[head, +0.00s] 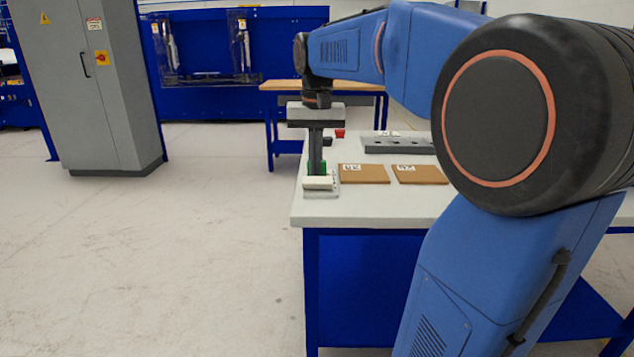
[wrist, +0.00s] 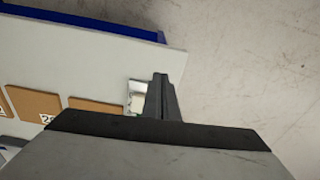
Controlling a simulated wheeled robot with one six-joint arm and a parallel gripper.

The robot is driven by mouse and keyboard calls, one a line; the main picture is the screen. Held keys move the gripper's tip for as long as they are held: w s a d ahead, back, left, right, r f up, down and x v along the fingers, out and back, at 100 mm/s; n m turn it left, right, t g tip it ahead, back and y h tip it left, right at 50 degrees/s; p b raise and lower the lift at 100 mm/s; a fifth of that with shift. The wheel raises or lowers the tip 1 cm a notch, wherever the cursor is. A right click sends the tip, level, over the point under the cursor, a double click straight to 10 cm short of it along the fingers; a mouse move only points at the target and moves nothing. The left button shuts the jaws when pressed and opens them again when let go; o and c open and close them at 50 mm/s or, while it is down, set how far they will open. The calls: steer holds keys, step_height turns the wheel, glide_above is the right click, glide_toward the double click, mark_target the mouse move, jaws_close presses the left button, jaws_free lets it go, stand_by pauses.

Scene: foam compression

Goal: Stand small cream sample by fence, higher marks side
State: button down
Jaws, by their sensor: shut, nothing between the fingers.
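A small cream block (head: 319,183) lies flat on a pale grey plate (head: 322,193) at the left end of the white table. My gripper (head: 316,170) points straight down, with its fingers together and empty, just behind the block. Green parts stand beside the fingertips, and my fingers partly hide them. In the wrist view my gripper (wrist: 161,78) is shut, and the cream block (wrist: 137,103) shows just left of the fingers. I cannot tell whether the fingertips touch the block. No fence or marks can be made out clearly.
Two brown pads (head: 364,174) (head: 420,175) with white labels lie right of the plate. A dark grey block with holes (head: 395,146) and a red button (head: 340,133) are behind. The table's front strip (head: 380,210) is bare. Its left edge is close to the plate.

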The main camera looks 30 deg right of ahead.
mark_target(318, 179)
steer(key=w+d+r+m, duration=0.1)
steer(key=w+d, duration=0.2)
steer(key=w, duration=0.1)
steer(key=shift+g, duration=0.4)
steer(key=f, duration=0.9)
steer(key=shift+s+f, duration=0.2)
steer(key=shift+s, duration=0.05)
steer(key=shift+w+d+f, duration=0.1)
steer(key=shift+w+f, duration=0.1)
steer(key=shift+f, duration=0.05)
steer(key=shift+w+d+r, duration=0.1)
steer(key=shift+w+d, duration=0.4)
steer(key=shift+w, duration=0.25)
steer(key=shift+w+d, duration=0.5)
steer(key=shift+w, duration=0.2)
steer(key=shift+w+d, duration=0.6)
steer(key=shift+w, duration=0.2)
steer(key=shift+s+a, duration=0.1)
